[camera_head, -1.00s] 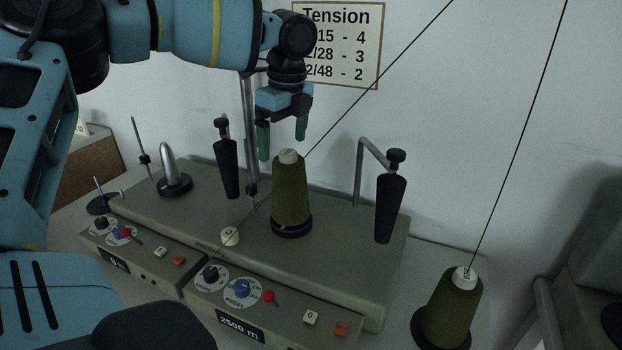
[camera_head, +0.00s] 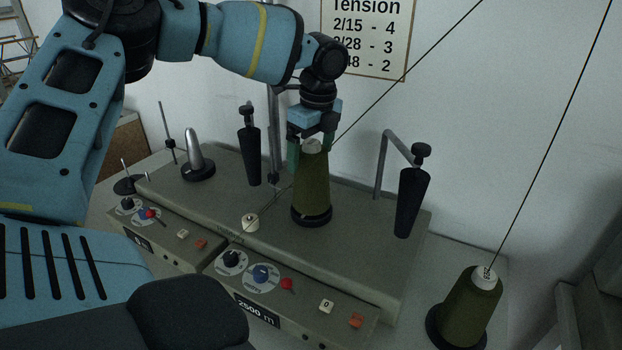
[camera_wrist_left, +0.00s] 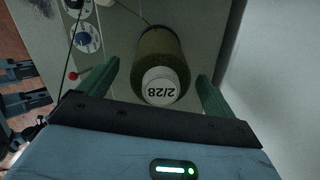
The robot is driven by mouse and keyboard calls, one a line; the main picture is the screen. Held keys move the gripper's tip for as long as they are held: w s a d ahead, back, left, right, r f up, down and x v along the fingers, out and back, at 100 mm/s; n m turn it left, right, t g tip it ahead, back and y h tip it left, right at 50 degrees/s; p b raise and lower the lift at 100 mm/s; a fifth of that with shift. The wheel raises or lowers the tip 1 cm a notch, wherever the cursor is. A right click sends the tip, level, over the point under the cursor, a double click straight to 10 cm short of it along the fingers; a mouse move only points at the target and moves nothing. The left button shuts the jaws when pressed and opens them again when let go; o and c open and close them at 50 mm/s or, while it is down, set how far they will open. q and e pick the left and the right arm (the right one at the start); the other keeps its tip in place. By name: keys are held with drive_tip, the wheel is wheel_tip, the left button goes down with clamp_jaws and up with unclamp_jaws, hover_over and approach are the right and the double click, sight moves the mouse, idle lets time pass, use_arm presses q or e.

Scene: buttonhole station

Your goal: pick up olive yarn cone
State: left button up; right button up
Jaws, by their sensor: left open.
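A second olive cone (camera_head: 470,312) stands on a black base at the lower right. My right gripper does not show.
The grey winding machine (camera_head: 375,260) has knobs and switches at its front. Black tensioner handles on posts (camera_head: 250,155) (camera_head: 411,203) flank the cone. An empty metal spindle (camera_head: 195,152) stands to the left. A tension sign (camera_head: 367,30) hangs on the wall behind.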

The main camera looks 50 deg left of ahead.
use_arm(q)
drive_tip(key=shift+a+f, duration=0.15)
drive_tip(key=shift+f, duration=0.9)
drive_tip(key=c, duration=1.5)
drive_tip(key=shift+r, duration=0.1)
